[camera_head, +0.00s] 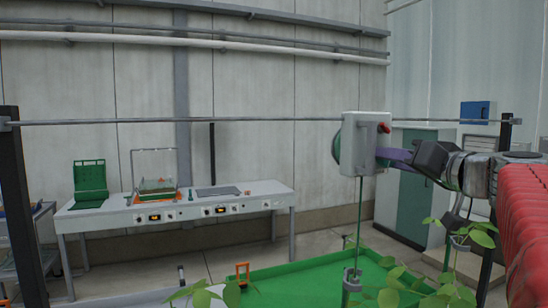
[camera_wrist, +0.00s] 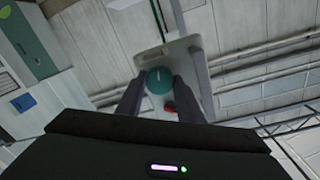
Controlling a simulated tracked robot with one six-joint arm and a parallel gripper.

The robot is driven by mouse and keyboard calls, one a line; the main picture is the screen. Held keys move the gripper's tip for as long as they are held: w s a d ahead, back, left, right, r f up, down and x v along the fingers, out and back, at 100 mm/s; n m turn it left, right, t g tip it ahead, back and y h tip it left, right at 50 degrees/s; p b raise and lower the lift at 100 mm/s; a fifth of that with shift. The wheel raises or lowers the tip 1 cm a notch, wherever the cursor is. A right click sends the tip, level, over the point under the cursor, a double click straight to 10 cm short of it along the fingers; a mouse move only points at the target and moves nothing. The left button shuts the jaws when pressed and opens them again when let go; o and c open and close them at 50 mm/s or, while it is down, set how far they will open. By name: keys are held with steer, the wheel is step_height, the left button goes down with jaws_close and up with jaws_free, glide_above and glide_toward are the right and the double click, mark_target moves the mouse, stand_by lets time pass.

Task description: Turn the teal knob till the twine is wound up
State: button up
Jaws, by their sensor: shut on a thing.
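The teal knob (camera_wrist: 159,80) sits on the face of a pale box (camera_head: 362,140), with a light mark across it. My gripper (camera_head: 382,154) reaches the box from the right and is shut on the knob, one finger on each side in the wrist view. In the head view the fingers hide the knob. A dark green round reel (camera_head: 337,147) shows at the box's left side. Green twine (camera_head: 359,220) hangs straight down from the box to a small grey holder (camera_head: 352,278) by the plants. A red lever (camera_head: 384,128) sits just above my fingers.
The box hangs at a thin horizontal rail (camera_head: 250,121) between dark posts. Leafy plants (camera_head: 455,295) and a green tray (camera_head: 290,280) lie below. A white bench (camera_head: 240,200) with equipment stands at the back left. A grey-green cabinet (camera_head: 412,180) stands behind the box.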

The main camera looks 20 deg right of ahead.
steer(key=m, duration=0.6)
steer(key=m+y, duration=0.1)
steer(key=m, duration=0.5)
steer(key=shift+d+f+g, duration=0.15)
steer(key=shift+g, duration=0.15)
steer(key=shift+m, duration=0.3)
steer(key=o, duration=1.1)
steer(key=shift+c, duration=0.2)
steer(key=s+r, duration=0.1)
steer(key=s, duration=1.2)
steer(key=shift+s+d, duration=0.15)
steer(key=shift+s, duration=0.25)
